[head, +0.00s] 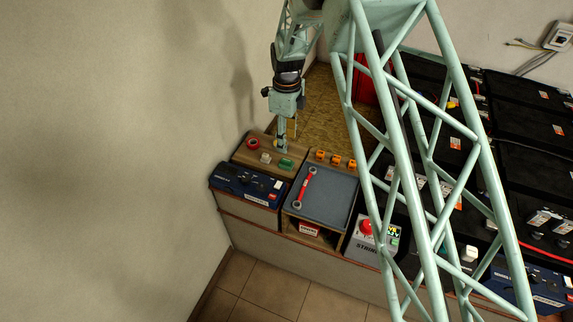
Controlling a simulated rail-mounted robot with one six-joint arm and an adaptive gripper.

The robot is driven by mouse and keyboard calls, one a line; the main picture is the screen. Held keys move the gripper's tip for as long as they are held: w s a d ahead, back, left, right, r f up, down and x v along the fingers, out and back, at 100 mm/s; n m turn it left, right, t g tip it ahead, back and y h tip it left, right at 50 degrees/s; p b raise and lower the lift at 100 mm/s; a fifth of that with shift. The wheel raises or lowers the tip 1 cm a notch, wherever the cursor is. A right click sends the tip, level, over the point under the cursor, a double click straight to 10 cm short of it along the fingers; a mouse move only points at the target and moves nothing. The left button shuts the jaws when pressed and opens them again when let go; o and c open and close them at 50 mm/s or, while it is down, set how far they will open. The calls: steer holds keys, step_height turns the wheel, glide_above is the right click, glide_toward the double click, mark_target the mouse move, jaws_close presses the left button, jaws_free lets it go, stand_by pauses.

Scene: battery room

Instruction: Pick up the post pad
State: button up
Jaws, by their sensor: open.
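Three small items sit on the wooden board (240,158) at the back left: a red ring-shaped item (253,143), a small pale block (265,158) and a green block (286,164). I cannot tell for sure which is the post pad; the green block may be it. My gripper (282,148) points down over the right part of the board, above and close behind the green block. It is open, with nothing seen in it. Its fingers are small in this view, and the exact gap to the block cannot be told.
A dark blue battery (247,183) stands in front of the board. To the right, a grey tray (322,205) holds a red wrench (304,187), with orange clips (336,160) behind it. A grey box with a red button (366,227) stands further right. A wall (120,150) bounds the left.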

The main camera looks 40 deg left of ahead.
mark_target(286, 160)
steer(key=shift+f+b, duration=0.3)
steer(key=shift+f, duration=3.3)
steer(key=shift+s+f+b, duration=0.1)
steer(key=shift+f+b, duration=0.3)
steer(key=shift+f, duration=2.2)
steer(key=shift+c, duration=0.2)
steer(key=c, duration=0.8)
